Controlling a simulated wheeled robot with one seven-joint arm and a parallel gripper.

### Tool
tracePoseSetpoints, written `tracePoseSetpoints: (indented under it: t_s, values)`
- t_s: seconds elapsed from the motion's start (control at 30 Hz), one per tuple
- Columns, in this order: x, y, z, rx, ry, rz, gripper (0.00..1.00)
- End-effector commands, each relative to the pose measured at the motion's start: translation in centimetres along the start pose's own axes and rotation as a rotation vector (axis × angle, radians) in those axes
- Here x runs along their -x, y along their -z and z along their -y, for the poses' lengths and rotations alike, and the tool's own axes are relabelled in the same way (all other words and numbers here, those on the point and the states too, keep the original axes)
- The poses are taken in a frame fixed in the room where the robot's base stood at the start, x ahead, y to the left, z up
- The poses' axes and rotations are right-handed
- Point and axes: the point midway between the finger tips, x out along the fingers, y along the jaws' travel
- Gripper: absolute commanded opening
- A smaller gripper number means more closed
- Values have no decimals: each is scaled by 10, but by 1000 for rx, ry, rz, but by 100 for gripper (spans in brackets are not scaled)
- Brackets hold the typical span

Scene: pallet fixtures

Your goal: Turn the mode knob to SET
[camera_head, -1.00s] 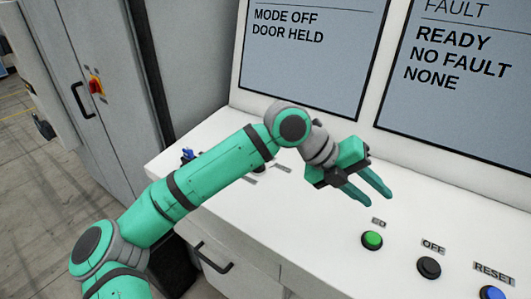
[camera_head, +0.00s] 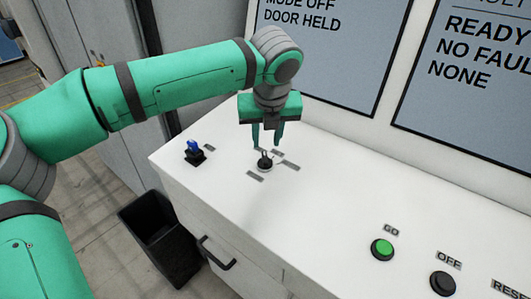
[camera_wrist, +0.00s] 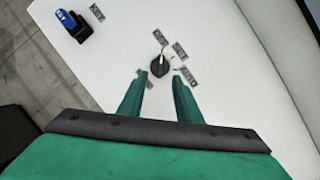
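The mode knob (camera_head: 265,162) is a small black rotary knob on the white console top, with several small grey label plates around it. In the wrist view my gripper (camera_wrist: 160,76) is open, and the knob lies ahead of the gap. The left screen (camera_head: 325,50) reads MODE OFF, DOOR HELD.
A blue key-like switch (camera_head: 194,150) on a black base stands left of the knob. A green GO button (camera_head: 382,249) and a black OFF button (camera_head: 443,283) sit at the front right. A black bin (camera_head: 160,240) stands on the floor beside the console. The console between is clear.

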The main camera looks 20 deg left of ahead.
Motion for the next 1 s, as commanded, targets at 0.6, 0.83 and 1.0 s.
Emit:
tracePoseSetpoints:
  t_s: [0.6,0.83,1.0]
  values:
    - [-84,0,1,0,2,-2,31]
    - [-86,0,0,1,1,-1,31]
    - [-86,0,-1,2,1,-1,12]
